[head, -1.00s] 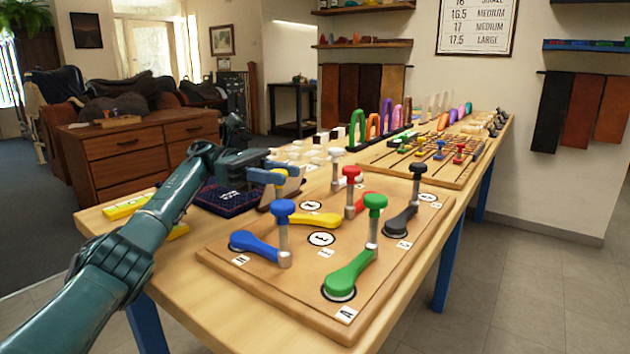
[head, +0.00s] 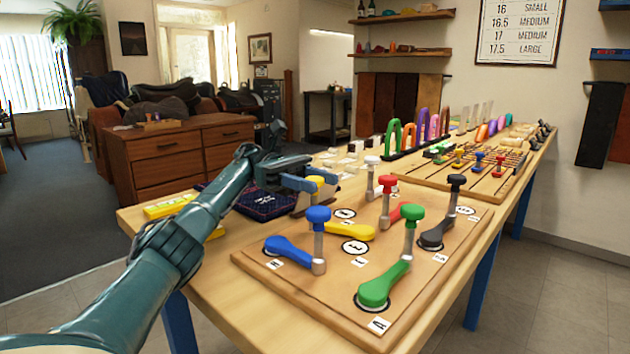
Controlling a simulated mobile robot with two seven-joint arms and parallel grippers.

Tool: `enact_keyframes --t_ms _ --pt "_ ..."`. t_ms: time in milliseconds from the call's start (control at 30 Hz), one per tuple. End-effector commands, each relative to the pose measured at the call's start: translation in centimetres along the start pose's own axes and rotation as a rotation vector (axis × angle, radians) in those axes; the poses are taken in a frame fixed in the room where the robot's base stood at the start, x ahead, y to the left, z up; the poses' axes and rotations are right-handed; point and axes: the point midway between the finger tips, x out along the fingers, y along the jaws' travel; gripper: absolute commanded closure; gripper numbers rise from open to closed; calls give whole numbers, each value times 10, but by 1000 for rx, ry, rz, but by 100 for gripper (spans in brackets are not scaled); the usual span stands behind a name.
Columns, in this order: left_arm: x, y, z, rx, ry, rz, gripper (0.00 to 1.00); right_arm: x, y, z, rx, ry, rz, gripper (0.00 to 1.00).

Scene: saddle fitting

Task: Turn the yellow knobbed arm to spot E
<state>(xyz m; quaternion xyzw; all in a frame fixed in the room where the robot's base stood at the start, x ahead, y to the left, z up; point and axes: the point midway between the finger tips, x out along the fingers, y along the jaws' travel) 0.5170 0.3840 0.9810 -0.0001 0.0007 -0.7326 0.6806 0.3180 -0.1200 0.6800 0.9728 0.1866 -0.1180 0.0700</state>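The yellow knobbed arm (head: 352,231) lies on the wooden board (head: 290,288). Its round end is at the right, and its post and yellow knob (head: 318,179) are at the left. My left gripper (head: 312,182) is at that knob, with blue fingers on either side. The knob and post are partly hidden, and I cannot tell whether the fingers press on it. A white circle (head: 355,247) just in front of the yellow arm appears to read E. Its letter is small and turned. My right gripper is out of view.
Blue (head: 288,248), green (head: 385,284), red (head: 400,213) and black (head: 437,234) knobbed arms stand close by on the board. A dark blue cloth (head: 255,202) and a yellow block (head: 170,206) lie left of it. A slotted board (head: 465,176) is behind.

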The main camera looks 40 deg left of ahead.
Motion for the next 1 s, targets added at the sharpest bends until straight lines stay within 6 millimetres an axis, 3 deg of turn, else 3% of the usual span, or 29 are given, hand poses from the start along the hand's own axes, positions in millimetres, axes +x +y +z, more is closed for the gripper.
enact_keyframes --t_ms 100,433,700,800,1000 --pt "0 0 0 0 0 0 49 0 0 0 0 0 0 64" --pt "0 0 8 3 -1 1 49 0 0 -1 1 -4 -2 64" --pt "0 0 59 4 1 1 49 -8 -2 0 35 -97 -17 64" --pt "0 0 78 3 0 2 49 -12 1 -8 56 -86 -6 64" --pt "0 0 98 0 0 1 49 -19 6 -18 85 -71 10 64"
